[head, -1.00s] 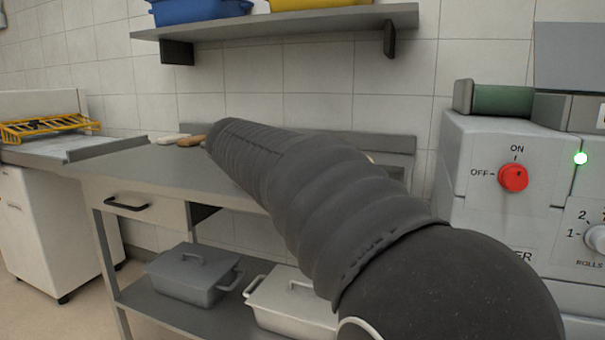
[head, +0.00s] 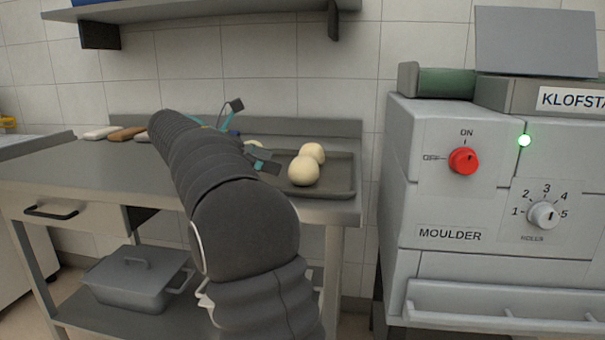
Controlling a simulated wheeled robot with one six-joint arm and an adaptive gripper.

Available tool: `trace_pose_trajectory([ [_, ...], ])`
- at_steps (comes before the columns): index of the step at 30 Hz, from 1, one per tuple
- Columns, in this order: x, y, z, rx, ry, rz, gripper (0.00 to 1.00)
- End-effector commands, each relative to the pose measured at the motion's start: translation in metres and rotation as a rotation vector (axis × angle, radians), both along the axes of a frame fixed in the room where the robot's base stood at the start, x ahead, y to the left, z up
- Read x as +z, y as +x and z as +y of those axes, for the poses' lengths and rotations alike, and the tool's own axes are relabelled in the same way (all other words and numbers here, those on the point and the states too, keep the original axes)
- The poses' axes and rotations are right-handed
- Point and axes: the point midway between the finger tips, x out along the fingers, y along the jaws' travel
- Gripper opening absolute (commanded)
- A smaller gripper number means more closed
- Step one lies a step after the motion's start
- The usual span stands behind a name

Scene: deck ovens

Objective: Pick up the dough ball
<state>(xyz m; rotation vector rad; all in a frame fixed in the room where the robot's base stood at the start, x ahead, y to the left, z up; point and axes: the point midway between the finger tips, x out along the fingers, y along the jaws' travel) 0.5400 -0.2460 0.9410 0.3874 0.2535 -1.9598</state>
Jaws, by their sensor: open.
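Two pale dough balls show in the head view on a dark tray (head: 341,178) at the right end of the steel table. The nearer dough ball (head: 304,171) sits in front of the farther dough ball (head: 313,152). Part of another pale round thing (head: 253,143) shows behind my gripper. My gripper (head: 252,132) is open, with teal and black fingers spread at the left side of the tray. It appears empty and apart from the two clear balls. My dark arm hides the tray's left part.
A moulder (head: 450,180) with a red knob stands right of the table (head: 90,165). A wall shelf (head: 215,14) hangs above. Several loaf-shaped things (head: 127,134) lie at the table's back left. A grey lidded bin (head: 138,277) stands on the lower shelf.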

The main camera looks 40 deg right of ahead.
Motion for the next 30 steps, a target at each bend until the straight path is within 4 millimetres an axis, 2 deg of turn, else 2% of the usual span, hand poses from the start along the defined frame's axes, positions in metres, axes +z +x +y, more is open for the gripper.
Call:
trace_pose_trajectory([
  [4,-0.009,-0.008,-0.018,0.0,0.001,0.0,1.0],
  [14,-0.016,-0.013,-0.033,0.004,0.0,-0.002,1.0],
  [23,-0.03,-0.026,-0.066,0.004,0.001,-0.001,1.0],
  [30,-0.031,-0.027,-0.069,0.006,0.001,-0.002,1.0],
])
